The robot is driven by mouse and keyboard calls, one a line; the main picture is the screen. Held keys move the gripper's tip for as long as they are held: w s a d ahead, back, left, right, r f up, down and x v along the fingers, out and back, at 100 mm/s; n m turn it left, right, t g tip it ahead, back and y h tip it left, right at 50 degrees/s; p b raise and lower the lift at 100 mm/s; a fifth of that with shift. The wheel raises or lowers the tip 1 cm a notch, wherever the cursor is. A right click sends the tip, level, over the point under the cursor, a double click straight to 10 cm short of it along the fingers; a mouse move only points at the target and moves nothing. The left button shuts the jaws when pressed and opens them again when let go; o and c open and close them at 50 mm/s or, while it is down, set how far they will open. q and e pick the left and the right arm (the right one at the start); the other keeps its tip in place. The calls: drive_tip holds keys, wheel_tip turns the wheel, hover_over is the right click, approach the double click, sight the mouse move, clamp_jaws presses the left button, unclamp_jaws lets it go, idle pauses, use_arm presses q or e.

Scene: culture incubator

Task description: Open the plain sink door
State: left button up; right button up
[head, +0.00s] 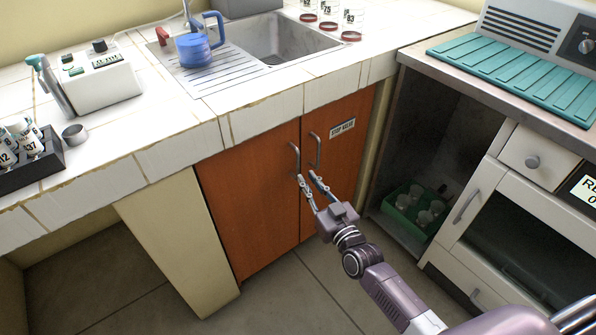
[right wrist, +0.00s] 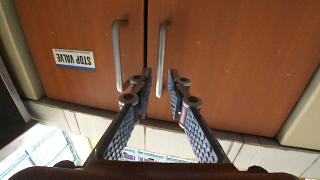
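The plain sink door (head: 245,205) is the left orange-brown door under the sink, without a label, and it is closed. Its metal bar handle (head: 295,158) is upright near the middle seam. In the right wrist view the plain door (right wrist: 240,60) is on the right, and its handle (right wrist: 163,50) lines up between my fingertips. My right gripper (head: 306,176) is open and empty, with its tips at the handle's lower end. I cannot tell whether they touch it. It also shows in the right wrist view (right wrist: 160,76). My left gripper is out of view.
The other sink door (head: 335,165) carries a "STOP VALVE" label (head: 342,128) and its own handle (head: 314,150) close beside. A tiled counter (head: 265,105) overhangs the doors. An open bay with a green crate (head: 400,221) is to the right. The floor in front is clear.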

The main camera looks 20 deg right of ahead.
sight(297, 166)
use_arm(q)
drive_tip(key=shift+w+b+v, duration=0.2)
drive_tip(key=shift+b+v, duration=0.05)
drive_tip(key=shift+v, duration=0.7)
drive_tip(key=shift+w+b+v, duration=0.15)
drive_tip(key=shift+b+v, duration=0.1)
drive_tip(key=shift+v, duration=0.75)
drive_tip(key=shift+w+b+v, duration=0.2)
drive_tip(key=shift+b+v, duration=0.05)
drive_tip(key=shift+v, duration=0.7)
use_arm(e)
drive_tip(key=shift+w+a+f, duration=0.1)
drive_tip(key=shift+w+a, duration=0.1)
drive_tip(key=shift+w, duration=0.95)
drive_tip(key=shift+w+a+r, duration=0.1)
drive_tip(key=shift+w+a, duration=0.1)
drive_tip(key=shift+w, duration=1)
drive_tip(key=shift+w+a+f, duration=0.1)
drive_tip(key=shift+w+a, duration=0.1)
drive_tip(key=shift+w, duration=0.95)
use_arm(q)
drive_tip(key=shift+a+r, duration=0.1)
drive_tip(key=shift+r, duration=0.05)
use_arm(e)
drive_tip(key=shift+c, duration=0.7)
clamp_jaws()
